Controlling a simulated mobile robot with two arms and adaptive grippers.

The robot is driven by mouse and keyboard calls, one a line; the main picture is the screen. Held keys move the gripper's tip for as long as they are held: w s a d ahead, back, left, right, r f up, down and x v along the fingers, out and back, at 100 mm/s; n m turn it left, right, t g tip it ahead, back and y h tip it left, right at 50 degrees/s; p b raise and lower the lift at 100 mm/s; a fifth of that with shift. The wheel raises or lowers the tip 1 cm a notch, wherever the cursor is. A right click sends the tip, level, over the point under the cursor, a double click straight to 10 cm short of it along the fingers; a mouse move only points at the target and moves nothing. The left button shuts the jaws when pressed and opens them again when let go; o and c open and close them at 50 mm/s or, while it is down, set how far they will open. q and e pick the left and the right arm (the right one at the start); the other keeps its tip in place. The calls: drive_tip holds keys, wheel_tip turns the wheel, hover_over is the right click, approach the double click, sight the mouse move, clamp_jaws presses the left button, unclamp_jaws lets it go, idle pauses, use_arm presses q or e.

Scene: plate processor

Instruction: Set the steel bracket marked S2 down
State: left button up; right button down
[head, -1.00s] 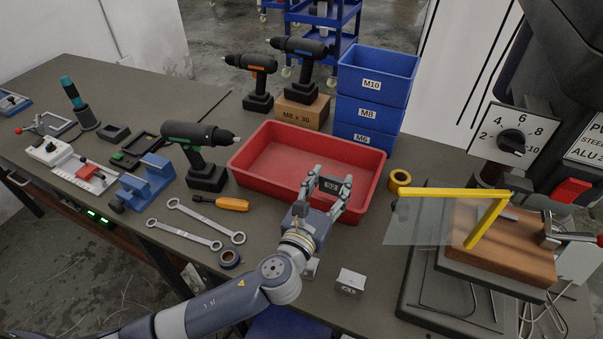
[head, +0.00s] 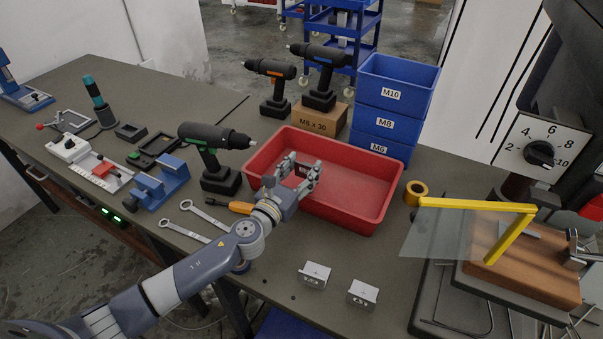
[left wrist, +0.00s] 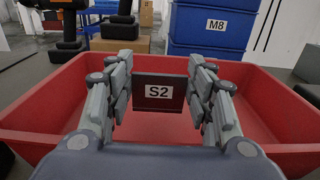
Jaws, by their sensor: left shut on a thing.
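My left gripper (head: 300,175) is shut on the steel bracket marked S2 (left wrist: 160,104). In the left wrist view the bracket is a dark, upright plate with a white S2 label, held between the two fingers. In the head view the fingers mostly hide it. The gripper is over the left part of the red tray (head: 368,216). I cannot tell whether the bracket touches the tray floor. My right gripper is not in view.
Two metal brackets (head: 315,275) (head: 363,293) stand on the table in front of the tray. Blue bins (head: 392,110) stand behind. The tray's right part is empty.

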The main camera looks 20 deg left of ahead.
use_arm(q)
drive_tip(key=shift+f, duration=0.15)
drive_tip(key=shift+f+b, duration=0.5)
drive_tip(key=shift+f, duration=0.1)
drive_tip(key=o, duration=1.3)
drive_tip(key=shift+f, duration=0.15)
drive_tip(key=shift+c, duration=0.2)
